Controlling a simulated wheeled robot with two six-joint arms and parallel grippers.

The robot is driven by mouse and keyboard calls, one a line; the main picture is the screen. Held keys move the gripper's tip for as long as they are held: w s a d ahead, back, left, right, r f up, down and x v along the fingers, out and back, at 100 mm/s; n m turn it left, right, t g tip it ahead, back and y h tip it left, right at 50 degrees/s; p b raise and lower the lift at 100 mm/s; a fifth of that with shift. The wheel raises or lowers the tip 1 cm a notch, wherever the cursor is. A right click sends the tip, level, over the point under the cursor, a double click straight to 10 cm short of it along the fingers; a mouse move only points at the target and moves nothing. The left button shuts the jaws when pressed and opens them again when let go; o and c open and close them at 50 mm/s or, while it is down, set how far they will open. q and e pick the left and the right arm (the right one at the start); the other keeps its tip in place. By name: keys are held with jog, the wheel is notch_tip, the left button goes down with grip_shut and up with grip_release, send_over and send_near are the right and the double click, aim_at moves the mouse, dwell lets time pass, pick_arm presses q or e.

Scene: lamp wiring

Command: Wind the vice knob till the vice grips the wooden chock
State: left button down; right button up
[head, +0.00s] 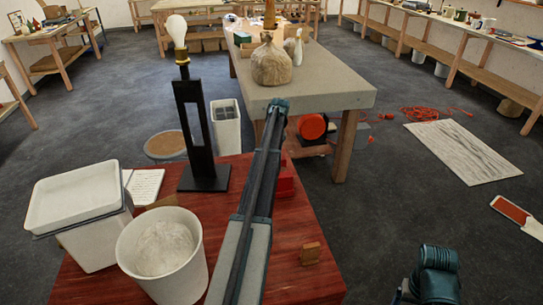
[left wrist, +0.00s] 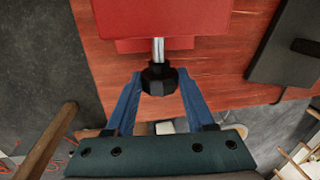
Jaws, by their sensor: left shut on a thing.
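The red vice (head: 285,182) stands on the red-brown bench, mostly hidden behind my left arm in the head view. In the left wrist view the red vice body (left wrist: 160,18) is at the top, with a bright metal screw leading to the black knob (left wrist: 158,79). My left gripper (left wrist: 158,84) has its blue fingers on either side of the knob and is shut on it; the head view hides these fingers. A small wooden block (head: 310,253), possibly the chock, lies on the bench at the right. The vice jaws and anything between them are hidden. My right gripper is not seen.
A black lamp stand with a bulb (head: 188,100) stands left of my left arm. A white bucket (head: 137,247) and a lidded white bin (head: 82,205) fill the bench's left side. A grey table (head: 330,92) stands beyond.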

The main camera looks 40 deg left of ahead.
pick_arm(q)
jog(key=shift+s, duration=0.1)
jog(key=shift+s+t+h, duration=0.1)
jog(key=shift+t+h, duration=0.4)
jog(key=shift+t, duration=0.2)
jog(key=shift+s+a+f+t+h, duration=0.1)
jog(key=shift+t+h, duration=0.3)
jog(key=shift+t, duration=0.1)
jog(key=shift+s+t+h+b, duration=0.1)
jog(key=shift+t+h+b, duration=0.5)
jog(key=shift+t, duration=0.2)
jog(key=shift+a+t+h+b, duration=0.1)
jog(key=shift+t+h+b, duration=0.4)
jog(key=shift+t, duration=0.1)
jog(key=shift+c, duration=1.4)
grip_release()
